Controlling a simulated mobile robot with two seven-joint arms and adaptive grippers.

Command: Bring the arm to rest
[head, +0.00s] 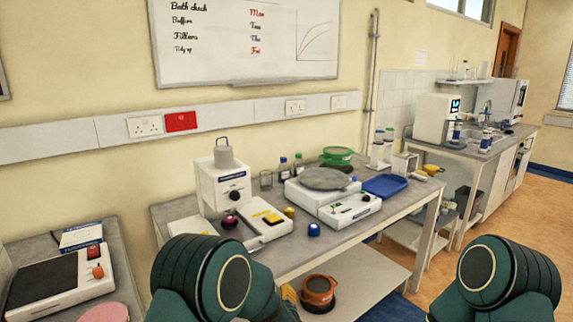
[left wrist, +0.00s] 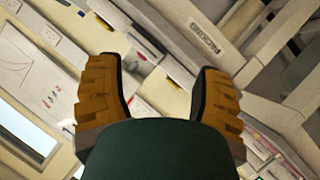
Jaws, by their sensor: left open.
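My left arm comes in at the bottom of the head view, in front of the bench, as dark green rounded links. A small yellow-brown part beside it looks like a bit of my left gripper; the rest is hidden. In the left wrist view my left gripper (left wrist: 160,68) shows two ribbed yellow-brown fingers held wide apart, with nothing between them. That view is strongly tilted, with the whiteboard and wall behind the fingers. My right arm shows at the lower right of the head view; its gripper is out of sight.
The grey bench (head: 388,212) carries a white tablet machine (head: 215,186), a balance-like device (head: 333,197), a blue tray (head: 385,185) and bottles. An orange pot (head: 319,289) sits on the lower shelf. A hotplate-like device (head: 55,282) stands at left. Open floor lies at right.

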